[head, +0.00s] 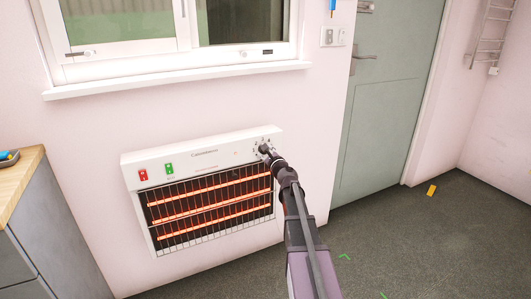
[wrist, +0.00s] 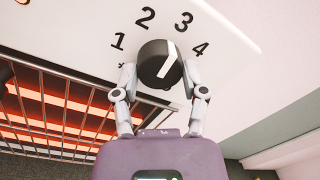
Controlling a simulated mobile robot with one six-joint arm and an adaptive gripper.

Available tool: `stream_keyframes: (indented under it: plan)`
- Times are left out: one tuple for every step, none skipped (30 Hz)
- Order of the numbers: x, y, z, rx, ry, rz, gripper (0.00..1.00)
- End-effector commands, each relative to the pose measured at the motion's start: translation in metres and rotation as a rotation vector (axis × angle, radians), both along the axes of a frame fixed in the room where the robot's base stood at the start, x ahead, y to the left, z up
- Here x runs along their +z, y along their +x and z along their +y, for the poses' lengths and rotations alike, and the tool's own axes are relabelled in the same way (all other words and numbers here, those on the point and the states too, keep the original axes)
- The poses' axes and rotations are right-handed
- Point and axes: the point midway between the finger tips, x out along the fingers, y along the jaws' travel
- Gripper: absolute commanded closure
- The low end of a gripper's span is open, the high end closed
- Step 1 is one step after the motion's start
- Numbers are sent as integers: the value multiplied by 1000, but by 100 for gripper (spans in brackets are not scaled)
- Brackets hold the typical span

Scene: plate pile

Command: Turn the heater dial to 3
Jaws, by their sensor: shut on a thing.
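The heater (head: 197,153) is a white wall panel with glowing orange bars behind a grille. Its dial is black and round with a white pointer line, and shows in the wrist view (wrist: 158,62). Numbers 1 to 4 are printed around it. My gripper (wrist: 158,77) is shut on the dial, one finger on each side. In the head view my gripper (head: 268,153) reaches the heater's upper right corner and mostly hides the dial.
A red switch (head: 143,175) and a green switch (head: 169,168) sit on the heater's left. A window sill (head: 180,79) is above. A grey door (head: 385,100) stands to the right, a cabinet (head: 50,230) at the left. The dark floor (head: 420,240) is mostly free, with a small yellow object (head: 432,190).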

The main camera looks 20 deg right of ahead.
Motion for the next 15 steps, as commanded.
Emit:
stream_keyframes:
  plan:
    - [1, 3, 0, 1, 19, -1, 92]
    - [1, 3, 0, 1, 29, 0, 92]
    - [1, 3, 0, 1, 39, 0, 92]
    - [0, 3, 0, 1, 45, 0, 92]
    - [0, 2, 0, 1, 51, 0, 92]
    - [0, 2, 0, 1, 57, 1, 92]
    - [0, 2, 0, 1, 60, 1, 92]
    - [0, 2, 0, 1, 63, 1, 92]
    - [0, 2, 0, 1, 64, 1, 92]
    - [0, 2, 0, 2, 65, 1, 92]
    - [0, 2, 0, 2, 66, 1, 92]
    - [0, 2, 0, 2, 66, 1, 92]
    - [0, 2, 0, 2, 65, 1, 92]
    - [0, 2, 0, 2, 65, 1, 92]
    - [0, 2, 0, 2, 65, 1, 92]
